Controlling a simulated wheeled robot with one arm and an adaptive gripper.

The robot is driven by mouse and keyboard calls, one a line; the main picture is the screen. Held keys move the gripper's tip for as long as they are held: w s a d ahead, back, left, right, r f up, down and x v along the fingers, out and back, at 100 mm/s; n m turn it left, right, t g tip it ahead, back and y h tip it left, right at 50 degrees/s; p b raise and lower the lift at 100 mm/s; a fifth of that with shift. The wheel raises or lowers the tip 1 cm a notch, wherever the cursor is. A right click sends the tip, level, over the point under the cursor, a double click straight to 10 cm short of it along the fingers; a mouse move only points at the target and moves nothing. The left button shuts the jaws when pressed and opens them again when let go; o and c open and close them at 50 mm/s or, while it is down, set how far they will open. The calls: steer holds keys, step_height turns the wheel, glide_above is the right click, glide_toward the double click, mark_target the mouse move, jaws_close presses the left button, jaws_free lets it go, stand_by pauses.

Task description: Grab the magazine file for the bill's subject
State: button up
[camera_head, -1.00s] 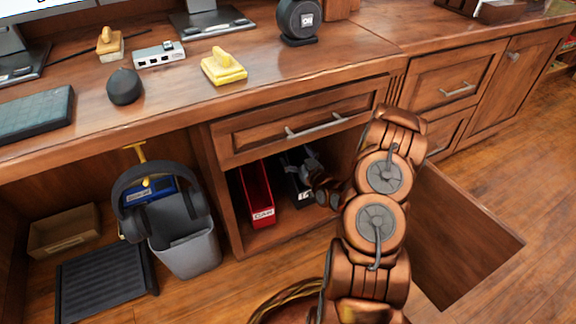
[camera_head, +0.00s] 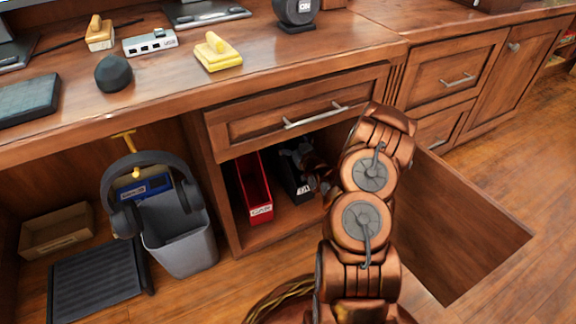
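Two magazine files stand in the open lower cabinet under the desk drawer. The red magazine file (camera_head: 256,190) is on the left, with a white label on its front that is too small to read surely. The black magazine file (camera_head: 292,178) is to its right, with a partly covered white label. My gripper (camera_head: 297,158) is inside the cabinet at the top of the black file, reached in from the right. Its fingers are small, dark and partly hidden, so I cannot tell whether they are open or touching the file. No bill is recognisable in view.
The open cabinet door (camera_head: 462,225) stands to the right of my arm. A drawer (camera_head: 300,110) closes the space above the files. At left are a grey bin (camera_head: 178,240), headphones (camera_head: 150,180), a black footrest (camera_head: 98,283) and a cardboard box (camera_head: 57,230).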

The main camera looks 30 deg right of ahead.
steer(key=shift+w+d, duration=0.15)
steer(key=shift+w, duration=1)
steer(key=c, duration=1.6)
steer(key=shift+r, duration=0.15)
